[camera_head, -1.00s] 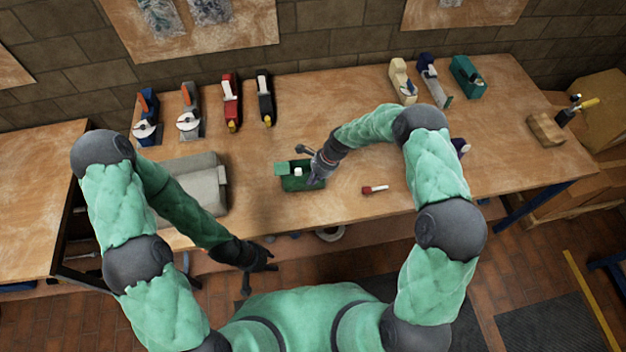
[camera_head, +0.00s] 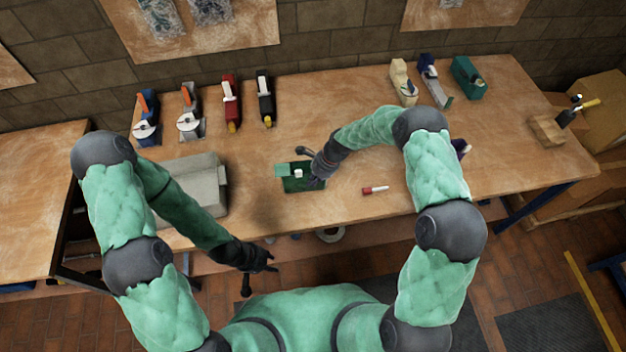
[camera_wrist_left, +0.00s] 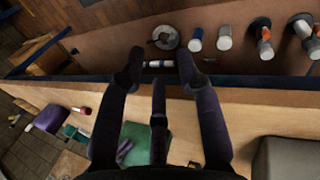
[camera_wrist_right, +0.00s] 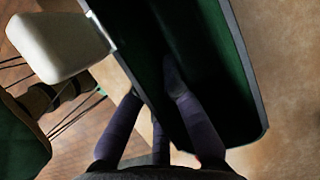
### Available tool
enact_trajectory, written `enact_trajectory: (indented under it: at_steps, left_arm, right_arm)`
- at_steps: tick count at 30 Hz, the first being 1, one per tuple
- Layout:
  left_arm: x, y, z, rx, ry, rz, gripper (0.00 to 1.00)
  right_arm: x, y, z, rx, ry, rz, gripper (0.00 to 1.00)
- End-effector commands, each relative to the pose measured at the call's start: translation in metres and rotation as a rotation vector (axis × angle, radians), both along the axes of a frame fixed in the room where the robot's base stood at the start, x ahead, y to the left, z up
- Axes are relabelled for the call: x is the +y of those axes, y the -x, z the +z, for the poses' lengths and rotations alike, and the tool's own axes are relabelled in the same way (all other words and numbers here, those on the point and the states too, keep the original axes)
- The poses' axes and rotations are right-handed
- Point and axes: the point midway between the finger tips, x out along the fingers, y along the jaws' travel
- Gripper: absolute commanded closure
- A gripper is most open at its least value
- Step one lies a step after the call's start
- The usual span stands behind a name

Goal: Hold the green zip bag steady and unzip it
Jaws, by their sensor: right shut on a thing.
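The green zip bag (camera_head: 293,186) lies near the middle of the table, with a lighter green flap at its left and a small white block (camera_head: 298,173) at its top. In the right wrist view the bag (camera_wrist_right: 215,75) gapes, with a dark green inside and a dark rim. My right gripper (camera_head: 315,181) is at the bag's right side; in its wrist view (camera_wrist_right: 152,85) one finger is inside the bag and one outside, shut on its wall. My left gripper (camera_head: 259,273) is open and empty in front of the table edge, apart from the bag.
A grey box (camera_head: 198,188) stands left of the bag. A red and white stick (camera_head: 375,190) lies to its right. Several tool-like dispensers line the back, such as the red one (camera_head: 231,104) and the teal one (camera_head: 467,77). The table between the bag and the back row is clear.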

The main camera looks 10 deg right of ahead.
Motion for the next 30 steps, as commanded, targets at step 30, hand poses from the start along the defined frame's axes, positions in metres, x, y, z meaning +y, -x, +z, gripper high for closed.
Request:
enact_trajectory:
  at_steps: [30]
  left_arm:
    - [-0.011,-0.164,0.071,-0.320,-0.331,-0.066,0.53]
  right_arm:
    - [0.000,0.000,0.000,-0.001,0.000,0.000,1.00]
